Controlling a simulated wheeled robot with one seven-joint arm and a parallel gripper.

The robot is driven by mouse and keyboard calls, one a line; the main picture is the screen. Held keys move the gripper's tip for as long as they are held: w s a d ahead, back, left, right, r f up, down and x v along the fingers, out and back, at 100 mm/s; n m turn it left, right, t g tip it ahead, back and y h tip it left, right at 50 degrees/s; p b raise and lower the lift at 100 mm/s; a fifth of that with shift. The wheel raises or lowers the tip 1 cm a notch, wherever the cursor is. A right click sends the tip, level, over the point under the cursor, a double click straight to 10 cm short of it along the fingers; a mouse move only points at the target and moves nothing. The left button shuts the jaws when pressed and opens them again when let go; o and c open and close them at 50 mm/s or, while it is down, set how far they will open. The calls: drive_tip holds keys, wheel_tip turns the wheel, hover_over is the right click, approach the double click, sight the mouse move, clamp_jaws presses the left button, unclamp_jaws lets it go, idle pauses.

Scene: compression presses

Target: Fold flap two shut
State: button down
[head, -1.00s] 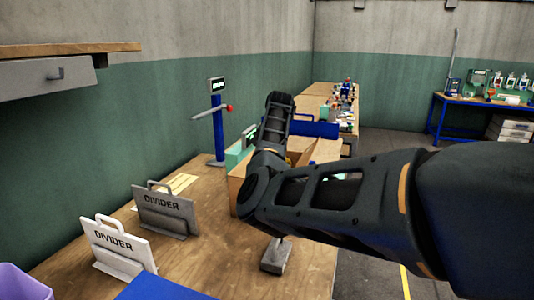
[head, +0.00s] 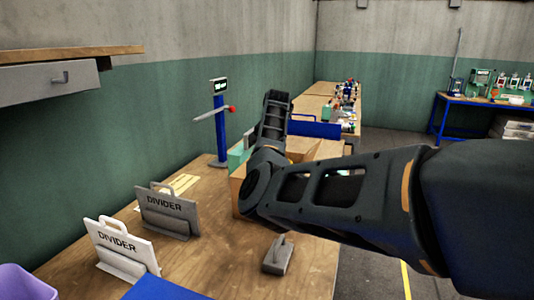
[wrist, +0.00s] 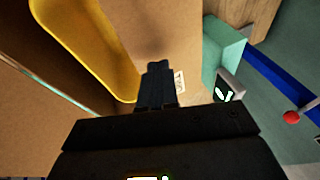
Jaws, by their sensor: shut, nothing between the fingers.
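A cardboard box (head: 303,148) stands on the wooden table, partly hidden behind my arm in the head view. In the wrist view, a cardboard panel (wrist: 165,25) lies beyond my fingers, and another cardboard surface (wrist: 35,95) fills the left. A yellow item (wrist: 85,45) lies between these surfaces. My gripper (wrist: 158,66) is shut and empty, its tips close to the right-hand panel; I cannot tell whether they touch it. My arm hides the gripper in the head view. I cannot tell which panel is flap two.
A teal block (wrist: 222,52) and a blue post (head: 219,130) with a red knob (wrist: 291,117) are beside the box. Two dividers (head: 166,212) (head: 122,247) stand at the front left. A grey block with a handle (head: 278,256) sits in front. Bare tabletop (head: 215,250) lies between them.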

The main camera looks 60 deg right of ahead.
wheel_tip(320, 180, up, 4)
drive_tip(key=p, duration=0.3)
drive_tip(key=s+b+v, duration=0.1)
drive_tip(key=v, duration=0.8)
drive_tip(key=shift+s+b, duration=0.2)
drive_tip(key=shift+b, duration=0.15)
drive_tip(key=shift+a, duration=0.2)
